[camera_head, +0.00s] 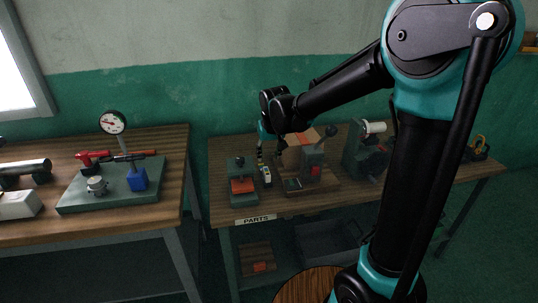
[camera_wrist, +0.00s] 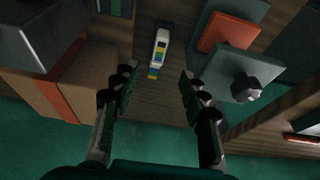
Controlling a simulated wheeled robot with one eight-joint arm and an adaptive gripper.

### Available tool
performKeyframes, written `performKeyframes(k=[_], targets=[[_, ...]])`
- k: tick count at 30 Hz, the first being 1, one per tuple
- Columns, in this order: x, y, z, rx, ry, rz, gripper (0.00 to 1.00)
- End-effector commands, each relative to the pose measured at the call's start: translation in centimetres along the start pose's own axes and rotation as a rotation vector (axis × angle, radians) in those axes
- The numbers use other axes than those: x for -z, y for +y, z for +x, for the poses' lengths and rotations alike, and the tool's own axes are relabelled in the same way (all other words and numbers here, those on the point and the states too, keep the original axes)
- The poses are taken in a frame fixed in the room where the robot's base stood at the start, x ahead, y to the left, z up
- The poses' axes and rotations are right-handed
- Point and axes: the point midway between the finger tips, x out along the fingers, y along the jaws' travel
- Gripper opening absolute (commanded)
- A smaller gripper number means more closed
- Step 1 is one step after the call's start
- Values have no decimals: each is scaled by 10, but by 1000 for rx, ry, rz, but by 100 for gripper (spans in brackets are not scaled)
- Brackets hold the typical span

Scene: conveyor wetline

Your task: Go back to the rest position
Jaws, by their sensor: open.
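A small white piece with yellow, green and blue bands (camera_wrist: 158,52) lies on the wooden table beyond the fingertips. It also shows in the head view (camera_head: 266,175), below the gripper. The fingers look apart from it.
A grey machine (camera_head: 362,152) stands farther right. The left table holds a green plate (camera_head: 110,188) with a gauge (camera_head: 113,122). A green wall (camera_head: 180,100) stands behind.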

Motion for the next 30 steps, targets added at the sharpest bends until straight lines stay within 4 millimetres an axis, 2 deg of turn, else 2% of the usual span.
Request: performKeyframes(k=[4, 8, 12, 15, 18, 21, 24, 27, 30], targets=[[-10, 15, -2, -5, 1, 14, 44], [-48, 57, -6, -19, 4, 57, 44], [-113, 110, -10, -40, 12, 122, 44], [-164, 139, -11, -56, 18, 167, 44], [-211, 157, -10, -70, 23, 206, 44], [-249, 168, -7, -82, 27, 236, 44], [-273, 173, -5, -91, 30, 256, 44], [-285, 174, -3, -94, 32, 265, 44], [-288, 175, -3, -95, 33, 266, 44]])
